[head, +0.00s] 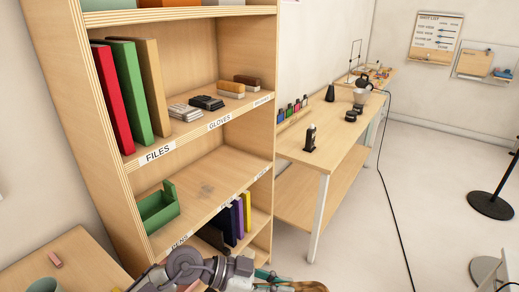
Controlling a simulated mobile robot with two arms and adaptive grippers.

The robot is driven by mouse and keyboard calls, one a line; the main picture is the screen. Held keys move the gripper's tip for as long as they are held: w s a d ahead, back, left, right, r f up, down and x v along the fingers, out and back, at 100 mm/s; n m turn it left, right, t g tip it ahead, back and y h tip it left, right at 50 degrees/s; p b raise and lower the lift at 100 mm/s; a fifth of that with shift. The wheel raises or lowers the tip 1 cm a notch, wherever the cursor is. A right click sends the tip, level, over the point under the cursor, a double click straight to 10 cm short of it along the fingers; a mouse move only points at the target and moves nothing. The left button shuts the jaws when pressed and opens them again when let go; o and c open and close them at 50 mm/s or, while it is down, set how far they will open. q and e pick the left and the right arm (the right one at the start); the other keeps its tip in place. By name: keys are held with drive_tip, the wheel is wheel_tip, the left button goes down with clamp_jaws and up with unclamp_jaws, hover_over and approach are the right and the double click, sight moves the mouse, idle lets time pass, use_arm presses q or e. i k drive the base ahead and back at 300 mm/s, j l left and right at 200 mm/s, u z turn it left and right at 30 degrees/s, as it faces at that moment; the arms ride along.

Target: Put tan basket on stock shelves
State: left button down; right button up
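The stock shelves (192,135) are a tall wooden unit at the left, with labelled shelf edges. A brown, rounded piece (311,287) shows at the bottom edge, cut off by the frame; it may be part of the tan basket, but I cannot tell. My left arm comes in at the bottom, and its gripper (268,276) seems to be beside this brown piece, near a teal part. Its fingers are too cut off to show whether they hold anything. My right gripper is not in view.
The upper shelf holds several files (130,92) and gloves (207,102). The middle shelf has a green open bin (157,210) at its left and bare room to the right. Dark and coloured upright items (237,220) stand below. A wooden workbench (335,143) adjoins at right.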

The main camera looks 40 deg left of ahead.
sight(245, 169)
drive_tip(key=i+u, duration=0.3)
drive_tip(key=i, duration=0.2)
drive_tip(key=i+l+u, duration=0.2)
drive_tip(key=i+u, duration=0.15)
drive_tip(key=i+l+u, duration=0.3)
drive_tip(key=i, duration=0.25)
drive_tip(key=i+l+u, duration=0.1)
drive_tip(key=i+u, duration=0.2)
drive_tip(key=u, duration=0.15)
drive_tip(key=i+l+u, duration=0.15)
drive_tip(key=i+u, duration=0.15)
drive_tip(key=u, duration=0.15)
drive_tip(key=i+l+u, duration=0.2)
drive_tip(key=u, duration=0.25)
drive_tip(key=i+l+u, duration=0.2)
drive_tip(key=l+u, duration=0.25)
drive_tip(key=i+l+u, duration=0.25)
drive_tip(key=l, duration=0.15)
drive_tip(key=k, duration=0.1)
